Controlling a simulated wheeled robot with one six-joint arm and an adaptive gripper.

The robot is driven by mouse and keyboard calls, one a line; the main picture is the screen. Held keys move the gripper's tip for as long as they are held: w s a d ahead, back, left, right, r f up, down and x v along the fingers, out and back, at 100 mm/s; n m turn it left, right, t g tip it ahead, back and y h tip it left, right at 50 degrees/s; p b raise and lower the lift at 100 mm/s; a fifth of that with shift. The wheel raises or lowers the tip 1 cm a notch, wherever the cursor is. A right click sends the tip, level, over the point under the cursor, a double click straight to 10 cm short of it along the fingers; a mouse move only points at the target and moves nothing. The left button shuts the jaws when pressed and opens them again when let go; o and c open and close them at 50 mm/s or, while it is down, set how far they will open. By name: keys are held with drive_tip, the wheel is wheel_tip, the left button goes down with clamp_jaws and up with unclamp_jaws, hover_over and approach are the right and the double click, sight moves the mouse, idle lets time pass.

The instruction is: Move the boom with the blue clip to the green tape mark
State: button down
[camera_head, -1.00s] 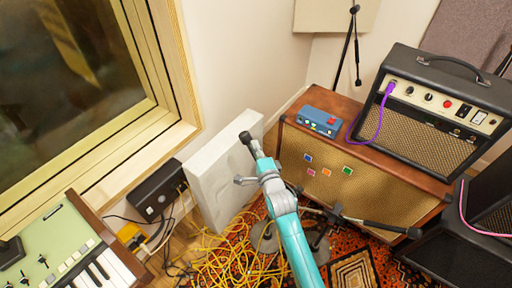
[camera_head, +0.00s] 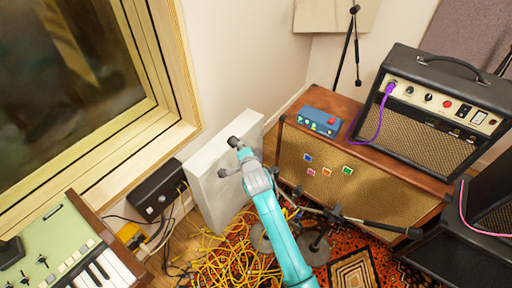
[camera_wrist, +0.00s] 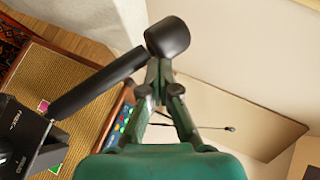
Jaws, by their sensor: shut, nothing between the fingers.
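My gripper (camera_head: 240,150) is the end of the turquoise arm, in front of the white panel; its fingers are together in the wrist view (camera_wrist: 160,68). A black rounded end (camera_wrist: 167,38) with a thick black rod (camera_wrist: 95,85) lies right at the fingertips; I cannot tell whether they touch. That end also shows in the head view (camera_head: 233,141). A dark boom (camera_head: 375,224) stretches right past the wooden cabinet, ending in a black tip. I cannot make out a blue clip. The green tape mark (camera_head: 347,171) is on the cabinet front, beside orange, pink and blue marks.
The wooden cabinet (camera_head: 390,165) carries a blue pedal (camera_head: 320,122) and a black amplifier (camera_head: 430,110). Two round stand bases (camera_head: 315,248) and yellow cables (camera_head: 235,255) lie on the floor. A white panel (camera_head: 210,165) leans at the wall, and a keyboard (camera_head: 60,250) stands at left.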

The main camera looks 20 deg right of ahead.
drive_tip(key=f, duration=0.1)
drive_tip(key=w+a+f+g, duration=0.1)
drive_tip(key=w+f+n+g+h, duration=0.1)
drive_tip(key=shift+a+f, duration=0.15)
drive_tip(key=shift+a, duration=0.15)
drive_tip(key=shift+w+a+f+n+g+h, duration=0.15)
drive_tip(key=shift+w+f+n+g, duration=0.05)
drive_tip(key=shift+f+g, duration=0.25)
drive_tip(key=shift+w+a+f+n+g+h, duration=0.1)
drive_tip(key=shift+w+f+n+g+h, duration=0.1)
drive_tip(key=shift+f+g, duration=0.25)
drive_tip(key=shift+f, duration=0.15)
